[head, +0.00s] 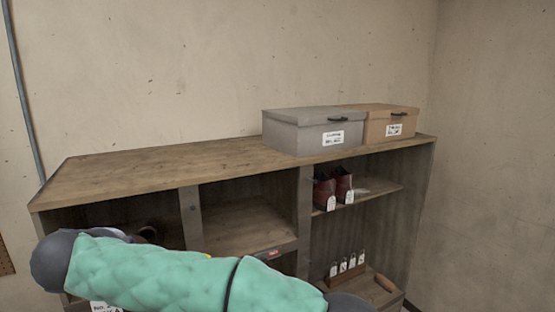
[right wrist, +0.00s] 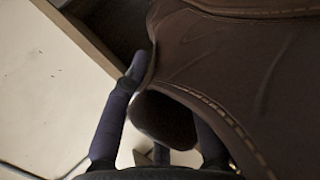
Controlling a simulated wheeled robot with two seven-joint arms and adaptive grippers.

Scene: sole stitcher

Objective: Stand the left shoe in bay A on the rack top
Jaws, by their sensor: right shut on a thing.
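In the right wrist view my right gripper (right wrist: 160,100) is shut on a dark brown leather shoe (right wrist: 215,65) with a stitched seam. One dark-wrapped finger shows along the shoe's left edge; the other is partly hidden behind the shoe. Whether it is the left shoe cannot be told. In the head view the wooden rack top (head: 165,168) is bare on its left and middle. No bay A marking can be read on it. A green padded arm of mine crosses the lower left and hides much of the shelving there. My left gripper is not in view.
A grey box (head: 295,135) and a tan box (head: 400,124) stand at the right of the rack top. A tagged reddish-brown pair of shoes (head: 325,190) stands in the upper right compartment. Several white tags (head: 342,267) show below. The middle compartment (head: 240,222) looks empty.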

